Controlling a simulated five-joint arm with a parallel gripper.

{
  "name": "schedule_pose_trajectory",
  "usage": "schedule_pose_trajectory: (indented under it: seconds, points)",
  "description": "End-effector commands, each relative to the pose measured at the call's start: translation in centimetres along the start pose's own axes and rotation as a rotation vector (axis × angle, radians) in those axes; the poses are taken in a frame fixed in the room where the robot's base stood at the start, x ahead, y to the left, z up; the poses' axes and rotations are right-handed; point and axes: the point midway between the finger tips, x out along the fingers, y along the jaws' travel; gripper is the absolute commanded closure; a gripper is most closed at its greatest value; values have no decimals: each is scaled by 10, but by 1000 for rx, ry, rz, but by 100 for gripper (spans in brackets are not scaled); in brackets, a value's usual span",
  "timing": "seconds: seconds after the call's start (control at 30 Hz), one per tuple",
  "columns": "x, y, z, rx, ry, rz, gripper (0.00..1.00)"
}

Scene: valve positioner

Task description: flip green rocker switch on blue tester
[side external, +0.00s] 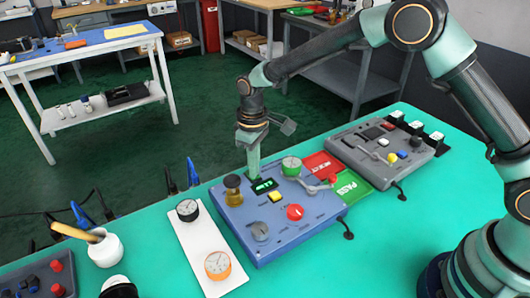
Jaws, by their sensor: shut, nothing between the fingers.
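The blue tester (278,239) lies on the teal bench top in the middle of the side external view. A small black rectangle with bright green marks (264,185) is near its back edge; I cannot tell whether it is the green rocker switch or a display. My gripper (253,171) points down at the tester's back edge, fingers shut and empty, just behind and left of that rectangle. Whether the fingertips touch the panel is unclear. The fingers may hide part of the panel behind them.
A white plate (205,244) with gauges lies left. A grey tester (375,163) lies right.

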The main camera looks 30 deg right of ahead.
Motion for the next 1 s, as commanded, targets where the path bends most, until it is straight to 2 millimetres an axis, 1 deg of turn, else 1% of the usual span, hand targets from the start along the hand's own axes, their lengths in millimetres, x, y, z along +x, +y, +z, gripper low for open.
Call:
schedule_pose_trajectory:
  seconds: [0.17, 1.0]
  points:
    - [0, 0, 0, 0, 2, 0, 100]
    - [-61, 0, 0, 0, 2, 0, 100]
